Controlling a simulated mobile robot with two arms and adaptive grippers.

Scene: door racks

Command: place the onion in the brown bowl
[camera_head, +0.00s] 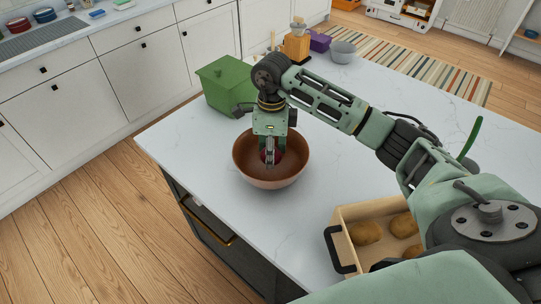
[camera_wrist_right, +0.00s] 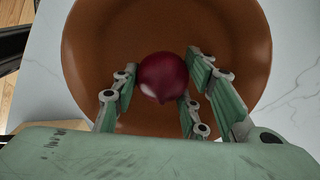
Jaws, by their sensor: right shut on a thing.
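The brown bowl (camera_head: 263,183) stands on the white countertop near its left edge. In the right wrist view the bowl (camera_wrist_right: 237,40) fills most of the background. A dark red onion (camera_wrist_right: 163,77) is between the fingers of my right gripper (camera_wrist_right: 160,85), which is shut on it. In the head view the right gripper (camera_head: 270,153) points down into the bowl's opening, and the onion shows only as a small dark red patch between the fingers. I cannot tell whether the onion touches the bowl. My left gripper is not in view.
A green box (camera_head: 222,84) stands just behind the bowl. A wooden tray (camera_head: 348,213) with several potatoes sits at the lower right. A grey bowl (camera_head: 342,52), a purple box (camera_head: 319,42) and a wooden block (camera_head: 296,46) stand at the back. The counter in front of the bowl is clear.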

